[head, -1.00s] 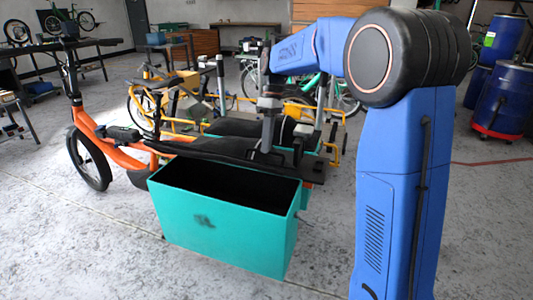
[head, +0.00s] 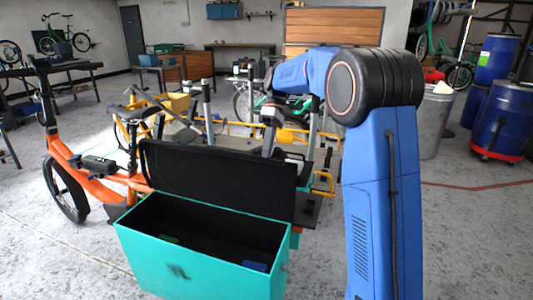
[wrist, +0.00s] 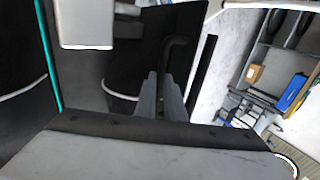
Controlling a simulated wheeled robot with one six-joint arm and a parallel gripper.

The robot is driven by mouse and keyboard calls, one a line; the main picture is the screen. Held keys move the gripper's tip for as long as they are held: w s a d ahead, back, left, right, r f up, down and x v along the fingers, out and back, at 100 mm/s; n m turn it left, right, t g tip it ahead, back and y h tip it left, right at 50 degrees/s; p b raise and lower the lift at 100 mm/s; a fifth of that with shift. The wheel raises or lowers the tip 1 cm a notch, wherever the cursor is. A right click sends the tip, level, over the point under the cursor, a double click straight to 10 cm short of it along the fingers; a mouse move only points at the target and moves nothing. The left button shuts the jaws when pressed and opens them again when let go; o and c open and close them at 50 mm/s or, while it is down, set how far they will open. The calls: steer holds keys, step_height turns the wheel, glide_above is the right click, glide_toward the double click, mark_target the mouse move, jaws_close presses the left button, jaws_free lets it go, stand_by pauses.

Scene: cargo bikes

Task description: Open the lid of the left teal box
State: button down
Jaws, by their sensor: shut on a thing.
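The left teal box (head: 195,262) stands in front in the head view, on the orange cargo bike. Its black lid (head: 215,170) stands raised, nearly upright, along the far edge, and the dark inside shows. My gripper (wrist: 161,97) points ahead in the wrist view, shut on a thin black bar that looks like the lid's handle (wrist: 176,55). Its fingers hide part of the grip. In the head view my wrist comes down at the right end of the lid, and the fingertips are hard to make out. A blue item (head: 254,266) lies inside the box.
The orange cargo bike (head: 92,182) stands to the left. Yellow bike parts (head: 285,136) and other bikes are behind the lid. Blue drums (head: 503,120) and a grey bin (head: 435,120) stand at the right. The floor at front left is clear.

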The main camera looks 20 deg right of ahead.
steer(key=shift+w+d+f, duration=0.3)
steer(key=shift+w+f, duration=0.1)
steer(key=shift+w+d+r, duration=0.1)
steer(key=shift+w, duration=0.05)
steer(key=c, duration=1.9)
jaws_free()
steer(key=shift+o, duration=0.3)
steer(key=shift+w+d, duration=0.1)
steer(key=shift+w, duration=0.05)
steer(key=shift+r, duration=0.1)
